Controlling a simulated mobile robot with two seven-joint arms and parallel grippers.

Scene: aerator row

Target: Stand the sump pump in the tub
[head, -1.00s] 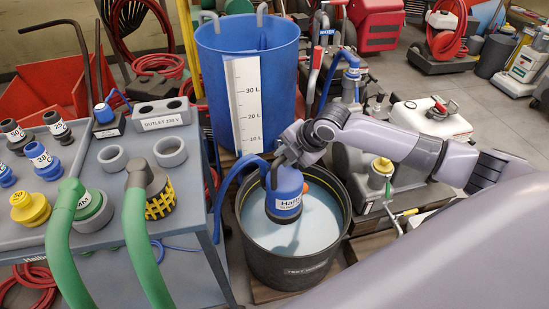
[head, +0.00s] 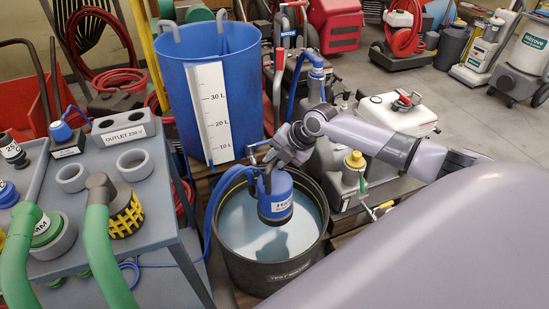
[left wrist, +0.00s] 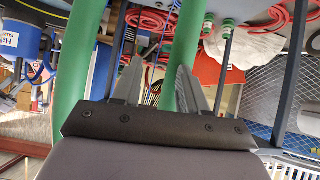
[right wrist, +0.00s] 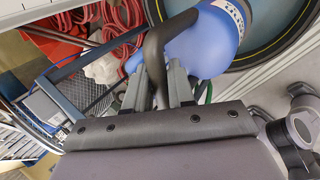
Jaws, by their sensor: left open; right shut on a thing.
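The sump pump (head: 274,198) is blue with a white label and a dark handle. It hangs upright inside the rim outline of the black tub (head: 262,277), which holds pale water. I cannot tell whether its base touches the water. My right gripper (head: 283,155) is shut on the handle above the pump. In the right wrist view the jaws (right wrist: 163,82) close around the dark handle (right wrist: 157,50), with the blue pump body (right wrist: 212,42) beyond. My left gripper (left wrist: 160,85) is open and empty in the left wrist view, near green hoses; it is outside the head view.
A tall blue tank (head: 243,105) with a litre scale stands behind the tub. A grey cart (head: 165,188) with green hoses stands at the left. A blue hose (head: 212,205) loops over the tub's left rim. Machines with a yellow-capped container (head: 354,163) crowd the right side.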

